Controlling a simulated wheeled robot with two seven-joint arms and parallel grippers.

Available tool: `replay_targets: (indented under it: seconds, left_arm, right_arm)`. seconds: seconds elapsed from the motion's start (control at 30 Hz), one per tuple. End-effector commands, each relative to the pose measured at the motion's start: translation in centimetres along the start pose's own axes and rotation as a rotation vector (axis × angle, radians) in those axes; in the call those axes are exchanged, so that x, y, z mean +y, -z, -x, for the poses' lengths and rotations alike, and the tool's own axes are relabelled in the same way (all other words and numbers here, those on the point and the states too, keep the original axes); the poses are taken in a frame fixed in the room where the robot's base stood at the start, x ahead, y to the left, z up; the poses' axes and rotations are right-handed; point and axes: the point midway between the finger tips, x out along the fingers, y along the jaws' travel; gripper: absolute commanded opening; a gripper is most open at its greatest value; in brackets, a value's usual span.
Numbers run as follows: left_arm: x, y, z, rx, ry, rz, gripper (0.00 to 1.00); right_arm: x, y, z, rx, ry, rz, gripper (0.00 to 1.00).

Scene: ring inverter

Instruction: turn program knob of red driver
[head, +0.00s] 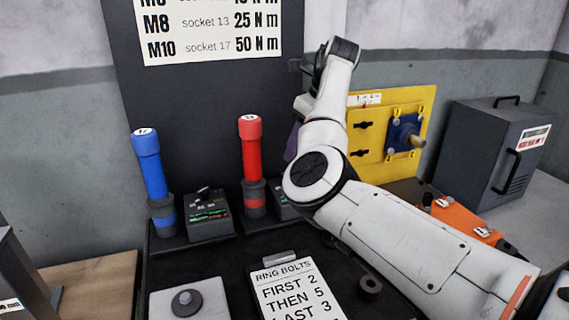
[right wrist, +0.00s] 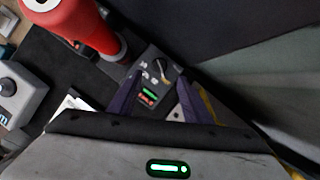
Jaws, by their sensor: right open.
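The red driver (head: 251,150) stands upright in its dark holder, left of my right arm. Its top also shows at the upper left of the right wrist view (right wrist: 78,22). Its program box (head: 284,203) is mostly hidden behind my arm in the head view. In the right wrist view the box (right wrist: 143,76) shows green and red lights and a dark knob (right wrist: 162,64) with a pale pointer mark. My right gripper (right wrist: 158,88) is open and empty, its purple fingers on either side of the box in that view. Whether they touch it, I cannot tell. My left gripper is not in view.
A blue driver (head: 149,165) and its program box (head: 209,215) stand left of the red one. A ring-bolts card (head: 292,290) and a grey knob box (head: 188,302) lie in front. A yellow panel (head: 380,135) and a dark cabinet (head: 490,150) are at right.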

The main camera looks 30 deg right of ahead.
Motion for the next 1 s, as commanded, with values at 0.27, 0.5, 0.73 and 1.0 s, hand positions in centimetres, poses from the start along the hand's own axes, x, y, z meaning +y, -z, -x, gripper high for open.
replay_targets:
  seconds: [0.27, 0.5, 0.73, 1.0]
  left_arm:
    - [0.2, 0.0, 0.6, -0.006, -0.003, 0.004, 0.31]
    - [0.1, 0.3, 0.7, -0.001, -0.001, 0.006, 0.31]
    - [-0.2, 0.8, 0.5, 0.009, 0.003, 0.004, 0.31]
    - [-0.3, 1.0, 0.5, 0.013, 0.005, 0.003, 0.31]
  right_arm:
    - [0.1, 0.1, -5.2, 0.004, -0.002, 0.001, 0.45]
    - [0.0, 0.0, -7.7, 0.001, 0.000, 0.000, 0.45]
    - [0.0, 0.0, -8.0, 0.000, 0.000, 0.000, 0.45]
    - [0.0, 0.0, -8.0, 0.000, 0.000, 0.000, 0.14]
